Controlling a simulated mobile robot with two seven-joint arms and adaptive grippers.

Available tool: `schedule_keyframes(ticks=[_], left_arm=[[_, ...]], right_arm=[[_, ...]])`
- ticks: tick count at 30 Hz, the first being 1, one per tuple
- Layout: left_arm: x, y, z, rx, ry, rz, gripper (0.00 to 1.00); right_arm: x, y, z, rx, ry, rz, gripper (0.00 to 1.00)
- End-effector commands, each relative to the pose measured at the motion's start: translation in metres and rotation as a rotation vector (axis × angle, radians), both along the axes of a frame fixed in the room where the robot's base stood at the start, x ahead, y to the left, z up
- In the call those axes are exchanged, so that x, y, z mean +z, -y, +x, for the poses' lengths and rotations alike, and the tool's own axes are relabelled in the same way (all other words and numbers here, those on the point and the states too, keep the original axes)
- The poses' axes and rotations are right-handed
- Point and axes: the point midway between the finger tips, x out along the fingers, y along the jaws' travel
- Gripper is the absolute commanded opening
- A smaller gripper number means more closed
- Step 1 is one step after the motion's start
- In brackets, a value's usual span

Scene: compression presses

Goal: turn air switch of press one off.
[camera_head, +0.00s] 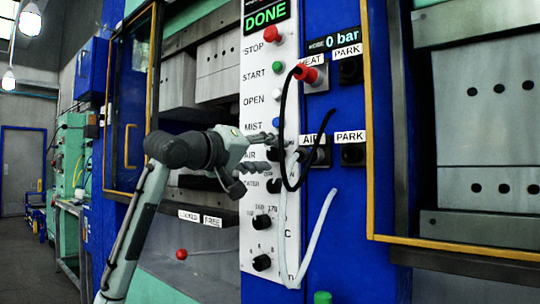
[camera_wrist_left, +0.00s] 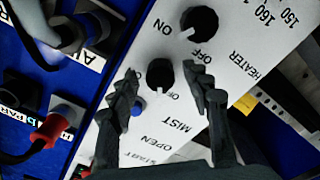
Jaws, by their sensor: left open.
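The air switch, a small black knob (camera_wrist_left: 160,75), sits on the white control panel (camera_head: 258,95) between the mist button and the heater knob. Its ON and OFF lettering shows beside it in the left wrist view; I cannot tell which way it points. My left gripper (camera_head: 280,153) is in front of the panel at the AIR row and partly covers the knob in the head view. In the left wrist view the open left gripper (camera_wrist_left: 164,72) has one finger on each side of the knob; contact cannot be told. The right gripper is not in view.
The heater knob (camera_wrist_left: 199,24) and blue mist button (camera_wrist_left: 138,107) are close by. A black cable hangs from the red plug (camera_head: 305,74) at the HEAT socket, and a pale hose (camera_head: 318,235) loops beside the panel. A red ball-ended lever (camera_head: 181,254) is below.

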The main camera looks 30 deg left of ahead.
Motion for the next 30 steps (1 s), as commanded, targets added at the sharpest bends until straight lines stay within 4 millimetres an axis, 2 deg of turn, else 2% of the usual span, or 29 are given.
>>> schedule_keyframes(ticks=[15,21,30], left_arm=[[0.0,-0.008,-0.096,0.001,0.0,0.001,0.49],[0.0,-0.009,-0.113,0.001,-0.001,0.001,0.49],[0.0,-0.009,-0.114,0.001,-0.001,0.0,0.49]], right_arm=[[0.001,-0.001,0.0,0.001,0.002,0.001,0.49],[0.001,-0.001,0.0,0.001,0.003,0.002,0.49],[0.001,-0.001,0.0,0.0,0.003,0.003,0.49]])
